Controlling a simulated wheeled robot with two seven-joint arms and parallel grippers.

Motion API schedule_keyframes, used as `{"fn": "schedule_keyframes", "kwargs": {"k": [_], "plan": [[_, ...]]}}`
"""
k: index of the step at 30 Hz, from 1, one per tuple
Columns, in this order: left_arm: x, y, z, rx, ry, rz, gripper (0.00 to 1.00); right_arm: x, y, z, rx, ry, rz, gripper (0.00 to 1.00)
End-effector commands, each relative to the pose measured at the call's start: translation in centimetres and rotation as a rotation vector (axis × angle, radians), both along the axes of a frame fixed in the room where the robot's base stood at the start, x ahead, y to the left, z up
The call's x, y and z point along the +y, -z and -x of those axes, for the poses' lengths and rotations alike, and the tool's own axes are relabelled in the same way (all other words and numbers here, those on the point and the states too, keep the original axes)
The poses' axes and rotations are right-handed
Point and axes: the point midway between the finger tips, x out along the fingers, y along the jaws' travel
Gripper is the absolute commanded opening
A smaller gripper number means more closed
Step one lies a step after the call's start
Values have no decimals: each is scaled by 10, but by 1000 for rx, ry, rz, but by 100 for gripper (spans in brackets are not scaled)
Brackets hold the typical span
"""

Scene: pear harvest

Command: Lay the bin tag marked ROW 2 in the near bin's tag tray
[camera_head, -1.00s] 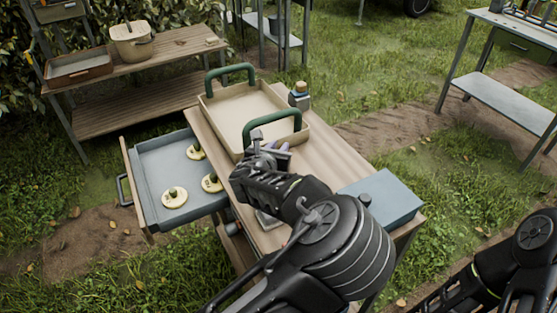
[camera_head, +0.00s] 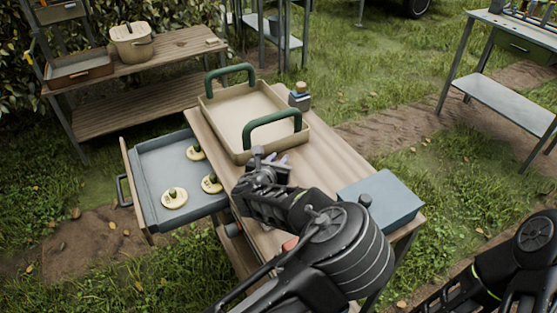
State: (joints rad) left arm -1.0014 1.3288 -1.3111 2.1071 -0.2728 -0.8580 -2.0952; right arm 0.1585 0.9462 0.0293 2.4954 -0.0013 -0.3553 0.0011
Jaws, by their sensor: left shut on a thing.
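Several round cream tags with dark green knobs lie in the open grey drawer (camera_head: 150,176): one at the back (camera_head: 195,153), one at the right (camera_head: 211,184) and one at the front (camera_head: 173,198). Marks on them are too small to read. My left gripper (camera_head: 274,160) is over the wooden table, just in front of the cream tray's (camera_head: 222,128) near green handle (camera_head: 272,128). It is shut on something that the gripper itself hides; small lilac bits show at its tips. My right arm shows at the lower right; its gripper is out of view.
A blue-grey box (camera_head: 381,199) sits at the table's right end. A small dark block with a blue and yellow top (camera_head: 299,95) stands behind the tray. A wooden bench (camera_head: 165,58) with a pot stands at back left, and a metal table (camera_head: 500,95) at right.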

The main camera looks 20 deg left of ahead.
Motion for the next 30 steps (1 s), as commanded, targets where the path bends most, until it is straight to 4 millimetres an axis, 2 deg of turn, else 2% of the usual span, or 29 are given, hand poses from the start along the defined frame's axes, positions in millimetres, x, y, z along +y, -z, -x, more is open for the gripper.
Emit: {"fn": "schedule_keyframes", "kwargs": {"k": [1, 9, 20, 25, 30], "plan": [[0, 2, 0, 0, 0, 0, 23, 0, 2, 0, 0, 0, 0, 36], [0, 1, 0, 0, 0, 0, 43, 0, 1, 0, 0, 0, 0, 36], [0, -3, 1, 0, 0, 0, 43, 0, -2, 0, 0, 0, 0, 36], [-1, -10, 20, -1, 1, 0, 43, 0, 1, 0, 0, 0, 0, 36], [-1, -23, 52, 0, 1, 0, 43, 0, 2, 0, 0, 0, 0, 36]]}}
